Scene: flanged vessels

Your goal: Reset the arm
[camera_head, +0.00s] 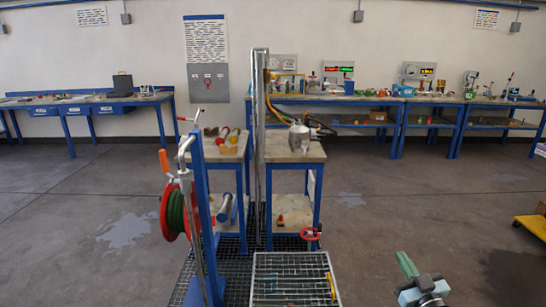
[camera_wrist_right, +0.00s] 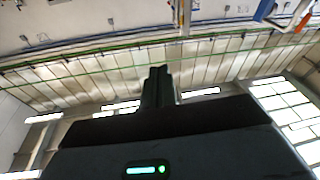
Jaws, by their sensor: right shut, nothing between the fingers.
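My right gripper (camera_head: 406,264) shows at the bottom right of the head view, with its green fingers pointing up. In the right wrist view its dark fingers (camera_wrist_right: 158,88) stand together, shut and empty, against the ceiling. It is apart from the tables and touches nothing that I can see. My left gripper is not in view.
Two small blue-legged tables (camera_head: 295,152) stand ahead, with a metal vessel (camera_head: 299,138) on the right one. A red hose reel (camera_head: 174,210) is at the left. A metal grating (camera_head: 290,272) lies in front. Open floor surrounds my right gripper.

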